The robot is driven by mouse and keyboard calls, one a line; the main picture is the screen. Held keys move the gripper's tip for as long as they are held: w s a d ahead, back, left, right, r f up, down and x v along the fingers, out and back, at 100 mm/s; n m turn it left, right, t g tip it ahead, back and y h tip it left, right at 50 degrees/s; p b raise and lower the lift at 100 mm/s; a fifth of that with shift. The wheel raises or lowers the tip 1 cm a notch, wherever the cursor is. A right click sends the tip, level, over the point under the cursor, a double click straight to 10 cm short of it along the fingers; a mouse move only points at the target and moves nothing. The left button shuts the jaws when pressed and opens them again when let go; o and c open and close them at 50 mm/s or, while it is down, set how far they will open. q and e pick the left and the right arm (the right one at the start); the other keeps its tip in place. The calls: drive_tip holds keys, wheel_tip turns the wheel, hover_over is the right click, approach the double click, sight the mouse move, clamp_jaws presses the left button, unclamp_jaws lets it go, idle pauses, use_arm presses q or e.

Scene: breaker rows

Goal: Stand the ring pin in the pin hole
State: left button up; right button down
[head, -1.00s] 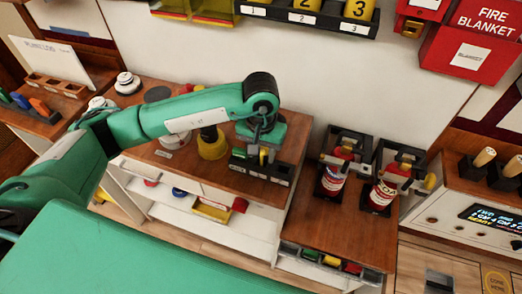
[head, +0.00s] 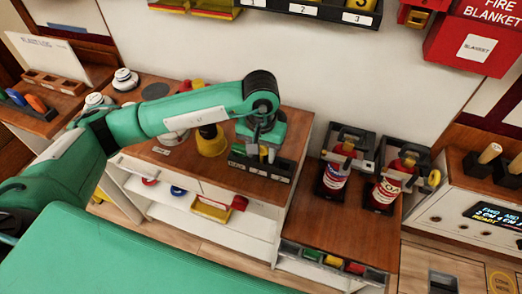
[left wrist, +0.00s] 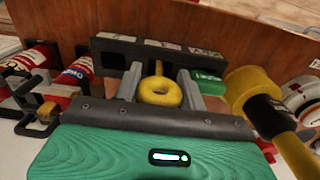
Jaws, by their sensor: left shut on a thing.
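The yellow ring pin (left wrist: 160,92) is between the two grey fingers of my left gripper (left wrist: 163,88) in the left wrist view. I cannot tell whether the shank's tip is in a hole. The block has several pale labels and lies on the brown cabinet top; it also shows in the head view (head: 280,174). In the head view my left gripper (head: 262,152) is over the block, pointing down. A green piece (left wrist: 208,82) is at the block's right end.
A yellow cone-like piece with a black band (head: 211,142) stands left of the block, close to my gripper. Two red extinguishers (head: 334,178) (head: 385,190) stand in black holders on the right cabinet. Bare brown top (head: 215,176) lies in front of the cone.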

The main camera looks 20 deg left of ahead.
use_arm(q)
drive_tip(key=shift+f+b, duration=0.3)
drive_tip(key=shift+b, duration=0.05)
drive_tip(key=shift+s+a+f+b, duration=0.1)
drive_tip(key=shift+a+f+b, duration=0.25)
drive_tip(key=shift+a+b, duration=0.1)
